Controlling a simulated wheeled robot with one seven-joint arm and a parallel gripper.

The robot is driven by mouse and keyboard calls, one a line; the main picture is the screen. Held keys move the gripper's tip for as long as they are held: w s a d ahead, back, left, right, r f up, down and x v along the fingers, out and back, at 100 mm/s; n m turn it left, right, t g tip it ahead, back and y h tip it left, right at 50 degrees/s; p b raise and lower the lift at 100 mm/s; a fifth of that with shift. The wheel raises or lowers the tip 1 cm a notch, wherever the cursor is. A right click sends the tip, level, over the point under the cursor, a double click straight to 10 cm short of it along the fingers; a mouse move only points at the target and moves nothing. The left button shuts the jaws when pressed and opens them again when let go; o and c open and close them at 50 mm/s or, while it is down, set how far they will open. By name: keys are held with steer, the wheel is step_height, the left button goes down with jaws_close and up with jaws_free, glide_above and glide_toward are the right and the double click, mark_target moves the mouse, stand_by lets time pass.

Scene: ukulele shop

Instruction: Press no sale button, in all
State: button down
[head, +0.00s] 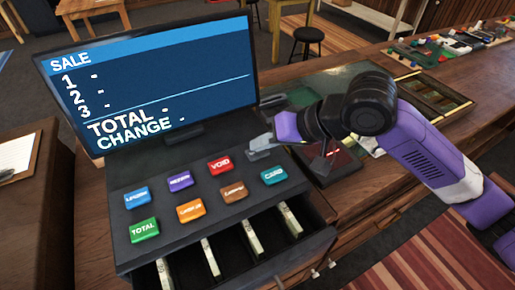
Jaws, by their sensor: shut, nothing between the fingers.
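A dark cash register (120,215) stands on the wooden counter. Its sloped panel carries a blue key (137,197), a purple key (180,181), a red VOID key (220,165), a green TOTAL key (144,230), an orange key (190,211), a brown key (233,192) and a teal CARD key (273,175). I cannot read a "no sale" label on any key. My gripper (252,153) is shut and empty, above the panel's back right, behind the red and teal keys. It appears apart from them.
The register's cash drawer (222,257) is open, with upright notes inside. A screen (150,85) behind the panel shows SALE, TOTAL and CHANGE with dashes. My arm crosses the counter on the right. Small items (450,45) lie on the counter at the far right.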

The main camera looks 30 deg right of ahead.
mark_target(262, 153)
steer(key=shift+r+p, duration=0.7)
steer(key=shift+r, duration=0.15)
steer(key=shift+r, duration=0.1)
step_height(262, 153, up, 5)
steer(key=p, duration=0.4)
stand_by(0.7)
